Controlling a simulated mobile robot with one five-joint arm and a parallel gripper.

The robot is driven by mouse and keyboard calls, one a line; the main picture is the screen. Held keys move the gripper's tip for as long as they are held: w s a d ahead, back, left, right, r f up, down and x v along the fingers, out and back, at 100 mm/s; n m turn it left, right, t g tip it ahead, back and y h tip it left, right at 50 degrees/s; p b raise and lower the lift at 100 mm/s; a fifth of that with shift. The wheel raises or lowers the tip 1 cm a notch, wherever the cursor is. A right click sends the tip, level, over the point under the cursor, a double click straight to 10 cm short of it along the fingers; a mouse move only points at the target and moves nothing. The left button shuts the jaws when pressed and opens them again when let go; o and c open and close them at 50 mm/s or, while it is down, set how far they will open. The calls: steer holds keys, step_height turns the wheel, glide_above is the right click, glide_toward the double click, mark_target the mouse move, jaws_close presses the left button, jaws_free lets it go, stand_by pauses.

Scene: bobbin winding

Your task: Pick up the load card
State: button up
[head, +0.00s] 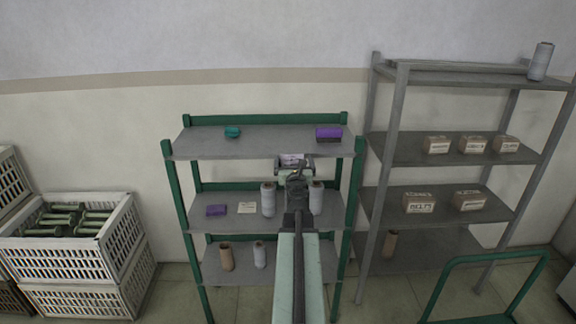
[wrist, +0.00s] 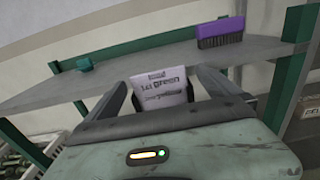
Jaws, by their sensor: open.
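A white card (wrist: 161,88) with printed lines, one reading "green", stands tilted between the fingers of my gripper (wrist: 166,84) in the wrist view. My gripper is open, with one finger on each side of the card; I cannot tell whether either touches it. In the head view my gripper (head: 294,163) reaches just below the top shelf of the green rack, and the card (head: 291,158) shows pale between its fingers. The card's lower edge is hidden behind the gripper body. Another small pale card (head: 246,208) lies on the middle shelf.
The green rack's top shelf (head: 260,143) holds a purple brush (head: 328,134) and a teal item (head: 232,132). Grey spools (head: 268,199) (head: 316,198) flank my arm on the middle shelf, near a purple box (head: 215,210). A grey rack (head: 400,120) stands right; crates (head: 70,250) stand left.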

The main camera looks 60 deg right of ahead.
steer(key=shift+x, duration=1.05)
steer(key=shift+a, duration=0.2)
steer(key=shift+c, duration=0.7)
steer(key=shift+w, duration=0.1)
steer(key=c, duration=1.3)
steer(key=shift+o, duration=0.2)
steer(key=shift+r, duration=0.1)
